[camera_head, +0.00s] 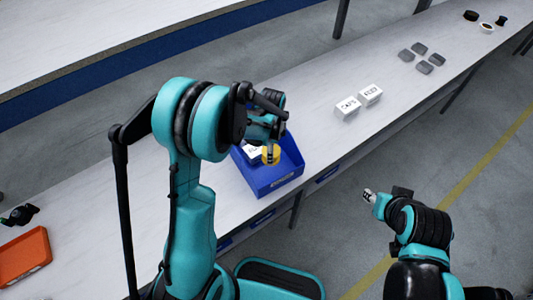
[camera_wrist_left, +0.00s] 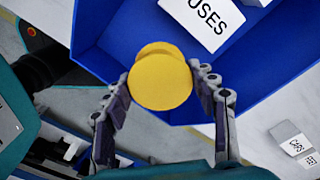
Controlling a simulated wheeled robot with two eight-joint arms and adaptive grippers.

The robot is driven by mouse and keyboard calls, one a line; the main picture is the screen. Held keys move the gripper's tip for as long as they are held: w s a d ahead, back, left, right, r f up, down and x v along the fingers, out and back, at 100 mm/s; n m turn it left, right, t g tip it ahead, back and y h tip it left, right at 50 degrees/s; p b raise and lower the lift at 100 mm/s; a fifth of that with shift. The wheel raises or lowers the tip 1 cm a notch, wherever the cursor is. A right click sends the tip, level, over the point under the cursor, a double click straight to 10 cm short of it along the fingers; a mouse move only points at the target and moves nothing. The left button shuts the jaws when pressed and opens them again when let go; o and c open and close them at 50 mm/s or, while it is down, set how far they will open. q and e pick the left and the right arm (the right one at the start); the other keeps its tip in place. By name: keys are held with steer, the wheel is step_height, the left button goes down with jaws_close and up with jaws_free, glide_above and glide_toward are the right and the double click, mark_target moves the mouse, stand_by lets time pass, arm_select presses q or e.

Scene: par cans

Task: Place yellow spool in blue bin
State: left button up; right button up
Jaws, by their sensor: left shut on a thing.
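The yellow spool (camera_wrist_left: 160,82) is held between the two fingers of my left gripper (camera_wrist_left: 162,98), which is shut on it. In the head view the spool (camera_head: 270,154) shows at the blue bin (camera_head: 275,178), below my left gripper (camera_head: 268,140). The bin (camera_wrist_left: 95,38) spreads behind the spool in the left wrist view; I cannot tell whether the spool touches it. A white box marked "USES" (camera_wrist_left: 205,25) lies in the bin. My right gripper (camera_head: 369,195) is over the floor, away from the table; its finger opening is too small to tell.
White boxes (camera_head: 348,107) stand on the table to the right of the bin, with several grey blocks (camera_head: 421,48) farther off. Small dark items (camera_head: 471,16) lie at the far end. An orange tray (camera_head: 24,254) is at the left. The table between bin and white boxes is clear.

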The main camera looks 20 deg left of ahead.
arm_select(q)
steer(key=f, duration=0.2)
steer(key=f+b, duration=0.1)
steer(key=f, duration=0.1)
steer(key=shift+s+f+b, duration=0.2)
steer(key=shift+f+b, duration=0.1)
steer(key=shift+f, duration=0.1)
steer(key=shift+f+b, duration=0.7)
steer(key=shift+f, duration=1.45)
steer(key=shift+f, duration=0.15)
steer(key=o, duration=1.3)
steer(key=shift+c, duration=0.2)
